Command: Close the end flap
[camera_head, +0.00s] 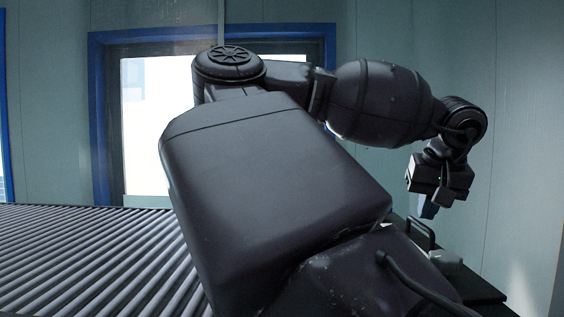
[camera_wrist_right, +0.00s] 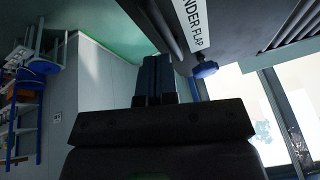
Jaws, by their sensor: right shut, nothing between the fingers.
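My right gripper (camera_head: 428,208) hangs with its fingers downward at the right of the head view, above a dark surface with a black handle (camera_head: 421,234). In the right wrist view its two fingers (camera_wrist_right: 156,78) are together and hold nothing. Just beyond them is a dark panel (camera_wrist_right: 240,25) with a white label (camera_wrist_right: 192,20), partly cut off, reading "NDER FLAP". A blue knob (camera_wrist_right: 205,70) sits to the right of the fingers; I cannot tell whether they touch anything. I cannot make out how far the end flap is open. My left gripper is out of view.
A roller conveyor (camera_head: 90,255) runs along the left. My own right arm covers the middle of the head view. A blue-framed window (camera_head: 160,130) is behind it. The wrist view shows a shelf with blue and orange items (camera_wrist_right: 25,90) at the left.

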